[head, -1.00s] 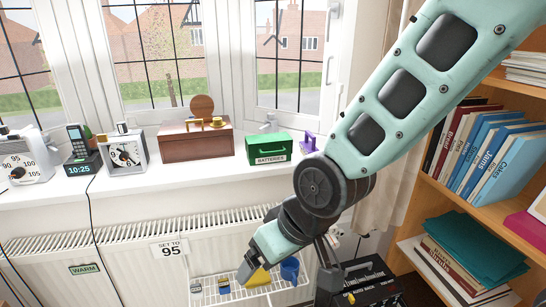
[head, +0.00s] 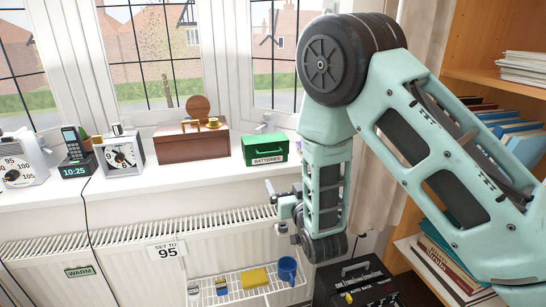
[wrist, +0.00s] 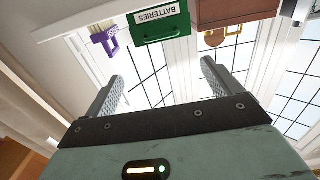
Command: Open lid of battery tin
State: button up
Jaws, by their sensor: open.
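The battery tin (head: 265,148) is a green box labelled BATTERIES, standing on the white windowsill with its lid looking shut. It has a handle on its front. In the wrist view the tin (wrist: 160,24) appears upside down at the top, beyond the fingertips. My gripper (wrist: 161,76) is open, with nothing between its two fingers. In the head view my gripper (head: 279,206) is in front of and below the tin, near the sill edge, apart from it. My arm hides part of the gripper there.
A brown wooden box (head: 190,143) stands left of the tin. The radiator (head: 120,245) and a wire shelf (head: 235,294) with a yellow sponge (head: 254,278) and blue mug (head: 287,270) lie below.

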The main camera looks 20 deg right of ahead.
jog(key=p, duration=0.4)
send_near(266, 148)
jog(key=w, duration=0.4)
jog(key=shift+d+f, duration=0.15)
jog(key=shift+d, duration=0.25)
